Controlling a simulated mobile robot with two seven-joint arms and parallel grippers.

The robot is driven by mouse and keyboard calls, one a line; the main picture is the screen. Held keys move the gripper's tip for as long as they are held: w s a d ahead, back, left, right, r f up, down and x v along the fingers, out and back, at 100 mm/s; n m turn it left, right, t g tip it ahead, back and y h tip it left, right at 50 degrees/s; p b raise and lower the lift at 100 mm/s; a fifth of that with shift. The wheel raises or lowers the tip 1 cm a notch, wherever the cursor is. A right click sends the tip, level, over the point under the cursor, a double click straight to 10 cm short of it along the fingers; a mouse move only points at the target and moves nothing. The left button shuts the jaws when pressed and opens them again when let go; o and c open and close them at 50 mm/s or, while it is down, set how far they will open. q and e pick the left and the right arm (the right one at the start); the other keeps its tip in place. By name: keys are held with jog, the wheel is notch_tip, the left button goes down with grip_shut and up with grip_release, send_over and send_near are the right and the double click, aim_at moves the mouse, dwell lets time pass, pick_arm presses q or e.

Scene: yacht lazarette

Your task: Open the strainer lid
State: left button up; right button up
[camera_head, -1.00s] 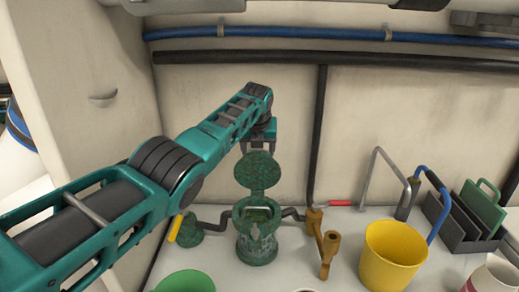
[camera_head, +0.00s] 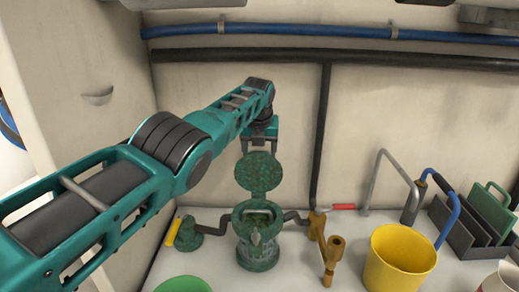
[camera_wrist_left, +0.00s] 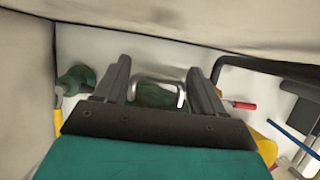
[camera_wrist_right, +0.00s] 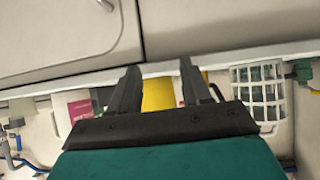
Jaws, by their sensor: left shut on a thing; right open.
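The strainer (camera_head: 257,247) is a mottled green pot standing on the white surface. Its round green lid (camera_head: 259,172) stands raised, about upright, at the back of the rim, and the pot's mouth is uncovered. My left gripper (camera_head: 261,142) is at the lid's top edge, behind it. In the left wrist view a metal handle (camera_wrist_left: 158,82) shows between the left fingers (camera_wrist_left: 160,80), with green behind it. The left gripper is shut on the lid's handle; the exact contact is hard to see. My right gripper (camera_wrist_right: 160,78) is open and empty in the right wrist view.
A yellow bucket (camera_head: 399,260) and brass valve (camera_head: 331,259) stand right of the strainer. A yellow-handled green valve (camera_head: 186,235) is to its left. A green bowl (camera_head: 184,285) is in front. A grey rack (camera_head: 470,232) is at the right. A white basket (camera_wrist_right: 258,95) shows in the right wrist view.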

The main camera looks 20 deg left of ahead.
pick_arm(q)
jog(key=o, duration=1.1)
jog(key=shift+r, duration=0.35)
jog(key=shift+o, duration=2)
jog(key=shift+f, duration=0.15)
jog(key=p+v, duration=0.4)
jog(key=v, duration=0.9)
jog(key=shift+p, duration=0.35)
jog(key=shift+s+f, duration=0.1)
jog(key=shift+f, duration=0.05)
